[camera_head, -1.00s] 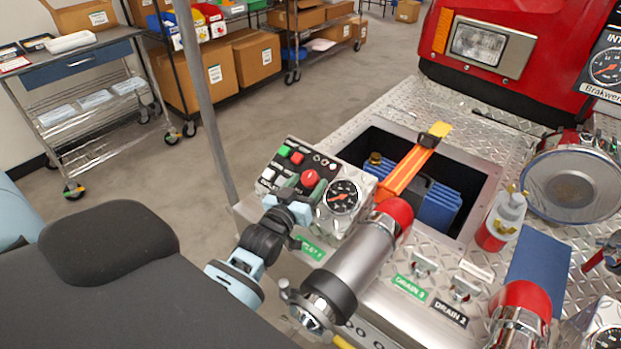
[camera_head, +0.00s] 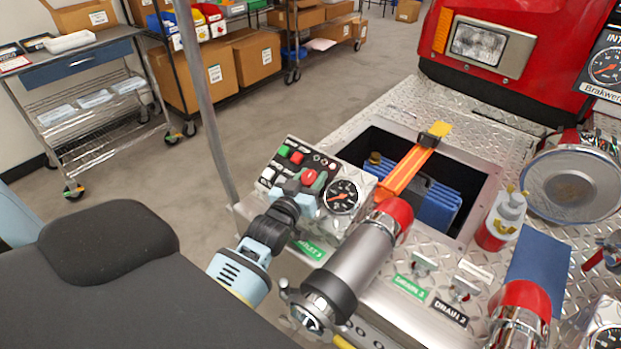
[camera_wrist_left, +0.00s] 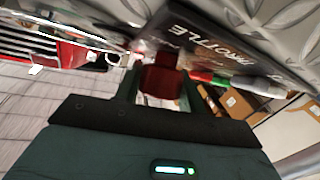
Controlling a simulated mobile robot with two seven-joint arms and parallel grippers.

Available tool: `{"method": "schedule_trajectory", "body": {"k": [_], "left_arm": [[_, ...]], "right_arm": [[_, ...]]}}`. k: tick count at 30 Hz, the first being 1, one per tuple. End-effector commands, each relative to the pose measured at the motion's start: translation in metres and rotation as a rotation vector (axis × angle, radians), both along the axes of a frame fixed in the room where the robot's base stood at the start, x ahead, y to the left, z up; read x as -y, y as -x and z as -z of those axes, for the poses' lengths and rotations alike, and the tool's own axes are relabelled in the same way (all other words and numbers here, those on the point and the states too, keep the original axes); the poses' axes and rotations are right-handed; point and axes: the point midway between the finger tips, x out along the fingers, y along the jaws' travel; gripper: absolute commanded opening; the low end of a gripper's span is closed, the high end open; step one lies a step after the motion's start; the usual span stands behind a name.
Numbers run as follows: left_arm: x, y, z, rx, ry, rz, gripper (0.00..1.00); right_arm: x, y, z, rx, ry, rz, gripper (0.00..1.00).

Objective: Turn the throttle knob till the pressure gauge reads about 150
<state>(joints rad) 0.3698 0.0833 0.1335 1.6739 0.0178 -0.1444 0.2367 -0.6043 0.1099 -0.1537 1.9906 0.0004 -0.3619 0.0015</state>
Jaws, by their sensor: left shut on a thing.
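The red throttle knob (camera_head: 309,177) is on the black control panel (camera_head: 286,157) in the head view. In the left wrist view the knob (camera_wrist_left: 160,80) sits between the two fingers, beside the THROTTLE lettering (camera_wrist_left: 208,45). The pressure gauge (camera_head: 341,197) is a round black dial just right of the gripper. Its needle reading is too small to tell. My right gripper is not in view.
A thick metal pipe with a red end (camera_head: 363,250) stands close to the right of my left arm. An orange strap (camera_head: 408,172) crosses an open bay with a blue battery (camera_head: 440,206). A grey pole (camera_head: 203,100) rises behind the panel.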

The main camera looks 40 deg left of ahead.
Motion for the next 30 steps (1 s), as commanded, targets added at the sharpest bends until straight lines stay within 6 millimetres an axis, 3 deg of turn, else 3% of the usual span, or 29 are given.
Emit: {"method": "schedule_trajectory", "body": {"k": [21,30], "left_arm": [[-0.0006,-0.0007,-0.0011,0.015,-0.152,0.247,0.16],[0.0000,-0.0003,-0.0006,0.014,-0.164,0.275,0.16]], "right_arm": [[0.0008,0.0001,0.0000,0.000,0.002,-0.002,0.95],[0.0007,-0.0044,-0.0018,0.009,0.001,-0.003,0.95]]}}
